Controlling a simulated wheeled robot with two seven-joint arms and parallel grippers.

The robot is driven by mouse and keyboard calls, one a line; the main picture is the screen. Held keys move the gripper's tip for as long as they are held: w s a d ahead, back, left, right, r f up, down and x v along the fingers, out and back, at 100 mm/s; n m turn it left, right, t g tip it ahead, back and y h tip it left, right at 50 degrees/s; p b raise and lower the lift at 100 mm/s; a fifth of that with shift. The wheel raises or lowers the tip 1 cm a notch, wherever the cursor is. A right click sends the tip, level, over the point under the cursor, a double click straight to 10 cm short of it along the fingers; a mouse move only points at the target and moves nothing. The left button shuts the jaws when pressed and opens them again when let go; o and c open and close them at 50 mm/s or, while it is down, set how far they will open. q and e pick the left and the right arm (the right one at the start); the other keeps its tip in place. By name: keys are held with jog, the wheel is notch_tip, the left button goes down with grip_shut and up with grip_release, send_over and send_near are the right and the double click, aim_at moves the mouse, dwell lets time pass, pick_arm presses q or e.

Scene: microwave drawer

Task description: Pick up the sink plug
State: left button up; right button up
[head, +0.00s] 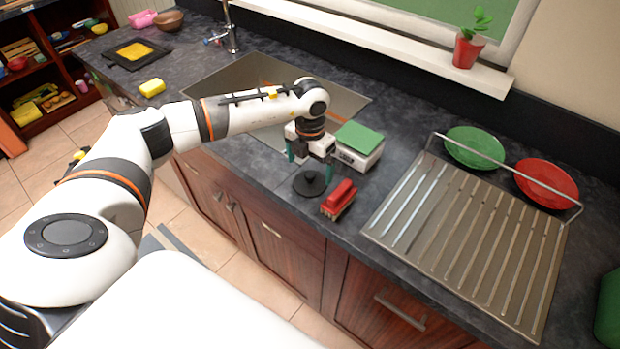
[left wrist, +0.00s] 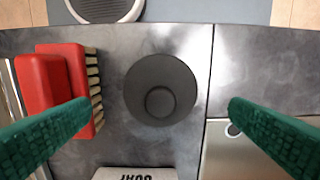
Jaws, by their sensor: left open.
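The sink plug (head: 309,183) is a flat black disc with a small round knob, lying on the dark counter near its front edge. In the left wrist view the plug (left wrist: 160,90) lies between the two green fingers, seen from above. My left gripper (head: 312,160) is open and empty, pointing down above the counter just behind the plug. In the left wrist view its fingertips (left wrist: 160,112) are spread wide on either side of the plug and do not touch it. My right gripper is not in view.
A red brush (head: 339,198) lies close right of the plug. A white scale with a green top (head: 359,143) stands behind it. The sink (head: 345,103) is behind my left arm. A metal drying rack (head: 470,240) with green and red plates is at right.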

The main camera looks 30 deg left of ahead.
aim_at(310, 174)
pick_arm(q)
notch_tip(310, 174, down, 4)
jog(key=shift+w+r+p, duration=0.1)
jog(key=shift+r+p, duration=0.05)
jog(key=shift+p, duration=0.7)
jog(key=shift+f, duration=0.4)
jog(key=shift+c, duration=0.3)
jog(key=c, duration=0.9)
jog(key=shift+o, duration=0.2)
